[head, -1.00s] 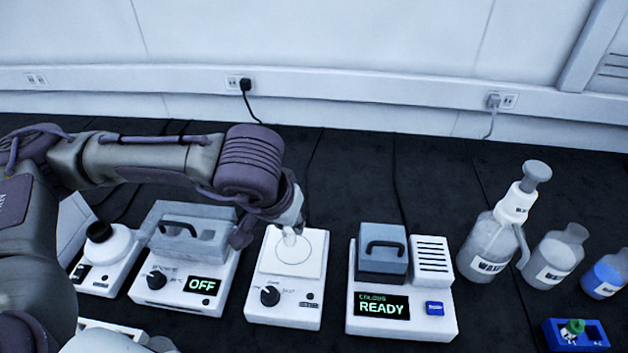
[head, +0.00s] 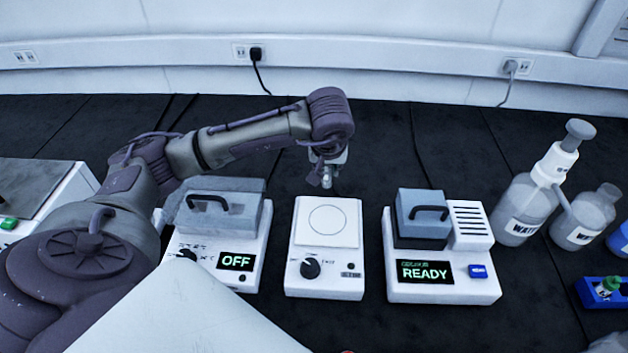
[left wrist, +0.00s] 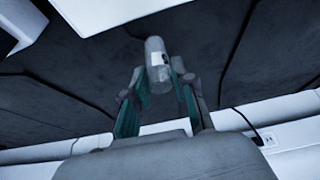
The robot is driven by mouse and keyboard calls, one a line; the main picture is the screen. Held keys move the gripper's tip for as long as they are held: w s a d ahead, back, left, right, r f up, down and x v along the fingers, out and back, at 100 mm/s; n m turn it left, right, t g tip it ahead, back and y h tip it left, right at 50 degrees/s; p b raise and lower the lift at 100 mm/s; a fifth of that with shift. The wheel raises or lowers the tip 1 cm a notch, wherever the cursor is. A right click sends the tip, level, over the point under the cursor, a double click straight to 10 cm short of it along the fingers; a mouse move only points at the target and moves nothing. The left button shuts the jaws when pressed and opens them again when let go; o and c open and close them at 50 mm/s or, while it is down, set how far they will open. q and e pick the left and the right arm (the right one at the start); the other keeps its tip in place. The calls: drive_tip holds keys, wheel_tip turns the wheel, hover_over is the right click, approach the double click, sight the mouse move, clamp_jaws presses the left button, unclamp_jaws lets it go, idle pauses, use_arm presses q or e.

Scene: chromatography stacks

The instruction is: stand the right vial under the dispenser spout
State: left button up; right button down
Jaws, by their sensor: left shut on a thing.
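My left gripper (head: 325,178) is shut on a small pale vial (left wrist: 155,62). In the left wrist view the vial sits between the fingertips with a dark mark on its side. In the head view the gripper hangs just behind the stirrer plate, above the dark bench, and little of the vial shows. The dispenser (head: 535,195) is a clear bottle labelled WATER with a white and grey pump head, at the right, well away from the gripper. A spout tube (head: 570,202) slopes down from its pump head. My right gripper is not in view.
A white stirrer (head: 326,270) stands with its plate empty. A unit reading READY (head: 440,288) stands between it and the dispenser; a unit reading OFF (head: 250,265) is left of it. A blue rack (head: 590,296) holds a green-capped vial (head: 607,287).

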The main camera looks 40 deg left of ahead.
use_arm(q)
drive_tip(key=a+f, duration=0.1)
drive_tip(key=s+a+f, duration=0.1)
drive_tip(key=a, duration=0.1)
drive_tip(key=shift+a+f, duration=0.2)
drive_tip(key=shift+a, duration=0.05)
drive_tip(key=shift+f, duration=0.35)
wheel_tip(320, 180, down, 2)
drive_tip(key=shift+f+p, duration=0.25)
drive_tip(key=shift+p, duration=0.15)
drive_tip(key=shift+f, duration=0.3)
drive_tip(key=shift+w, duration=0.1)
drive_tip(key=shift+f+b, duration=0.2)
drive_tip(key=shift+b, duration=0.1)
drive_tip(key=o, duration=0.9)
drive_tip(key=shift+r, duration=0.1)
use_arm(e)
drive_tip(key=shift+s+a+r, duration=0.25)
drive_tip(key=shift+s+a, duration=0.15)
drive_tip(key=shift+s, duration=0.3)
